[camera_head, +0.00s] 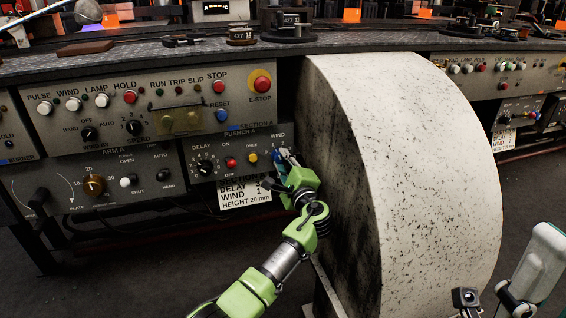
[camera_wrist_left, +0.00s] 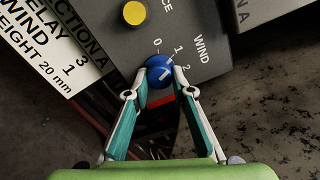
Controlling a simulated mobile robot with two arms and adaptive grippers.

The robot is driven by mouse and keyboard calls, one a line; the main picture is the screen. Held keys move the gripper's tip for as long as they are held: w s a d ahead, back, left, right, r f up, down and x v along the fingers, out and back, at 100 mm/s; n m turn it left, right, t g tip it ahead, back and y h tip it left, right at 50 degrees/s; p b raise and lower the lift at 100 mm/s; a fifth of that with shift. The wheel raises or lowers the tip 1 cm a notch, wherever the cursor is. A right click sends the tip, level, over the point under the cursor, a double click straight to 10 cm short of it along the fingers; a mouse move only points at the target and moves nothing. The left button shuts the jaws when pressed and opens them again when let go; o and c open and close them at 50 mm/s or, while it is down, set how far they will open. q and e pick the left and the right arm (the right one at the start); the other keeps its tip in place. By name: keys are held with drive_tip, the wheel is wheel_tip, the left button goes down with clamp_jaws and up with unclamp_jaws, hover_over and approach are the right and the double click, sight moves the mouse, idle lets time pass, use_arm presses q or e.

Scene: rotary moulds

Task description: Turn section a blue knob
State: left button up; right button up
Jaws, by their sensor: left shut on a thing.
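The blue WIND knob (camera_wrist_left: 159,66) sits on the grey PUSHER A panel of section A, at the panel's right end. In the head view the blue knob (camera_head: 281,154) is partly hidden by my gripper. My left gripper (camera_wrist_left: 161,82) is shut on the knob, one finger on each side; it also shows in the head view (camera_head: 287,164). Marks 0, 1 and 2 surround the knob's upper right. A white mark shows on its face, but I cannot tell which number it points to.
A label card (camera_head: 243,194) below the panel reads delay 3, wind 1, height 20 mm. A yellow button (camera_wrist_left: 134,13) is near the knob. A large speckled drum (camera_head: 420,170) stands close on the right. A red E-STOP (camera_head: 261,83) is above.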

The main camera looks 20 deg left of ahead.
use_arm(q)
drive_tip(key=o, duration=1.1)
drive_tip(key=shift+s+d, duration=0.1)
drive_tip(key=v, duration=1.1)
drive_tip(key=shift+s+d, duration=0.25)
drive_tip(key=shift+s, duration=0.05)
